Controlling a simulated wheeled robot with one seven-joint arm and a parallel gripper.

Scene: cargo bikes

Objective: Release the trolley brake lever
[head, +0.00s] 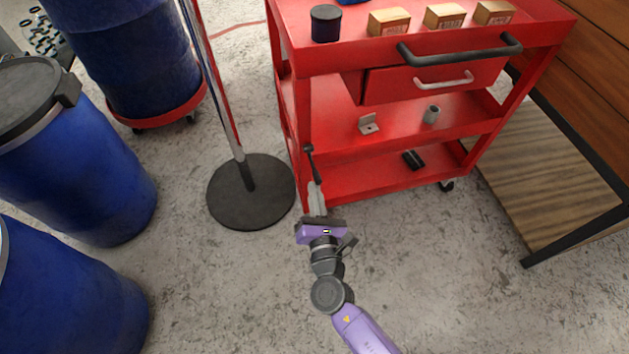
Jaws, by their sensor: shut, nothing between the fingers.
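The red trolley (390,185) stands ahead of my arm, with a drawer and open shelves. A thin dark lever with a black knob (309,149) shows at its front left corner; it looks like the brake lever. Its lower end comes down to my fingertips in the picture. My gripper (316,192) has a purple body and pale fingers pointing at the trolley. The fingers are shut with nothing held. I cannot tell whether the fingertips touch the lever. The lever's lower end and the wheel near it are hidden.
A stand with a round black base (251,192) is close on the left of my gripper. Blue barrels (85,160) fill the far left. A wooden bench (545,165) with a black frame stands at right. The concrete floor (450,270) at lower right is clear.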

